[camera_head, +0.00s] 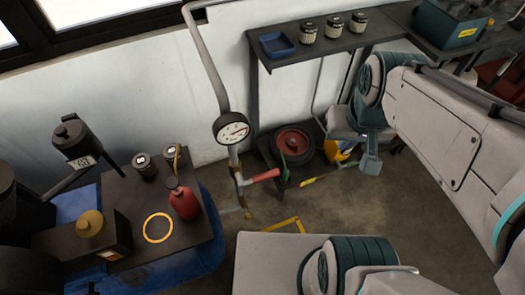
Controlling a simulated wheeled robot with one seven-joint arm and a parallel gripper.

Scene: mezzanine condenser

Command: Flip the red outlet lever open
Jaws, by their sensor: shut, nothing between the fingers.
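The red outlet lever (263,176) sticks out to the right from the lower part of a thin vertical pipe (238,182), slightly raised at its outer end. A round white-faced pressure gauge (231,129) sits on the pipe above it. My gripper (370,166) hangs down at the right, under my arm. It is shut and empty, well to the right of the lever and apart from it. Its fingertips are small in this view.
A dark table (118,194) at the left holds a red bottle (183,201), jars and a yellow ring (158,228). A dark shelf (290,62) with a blue tray (277,44) runs above. A red-centred wheel (293,143) stands behind the lever. Floor between lever and gripper holds small tools.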

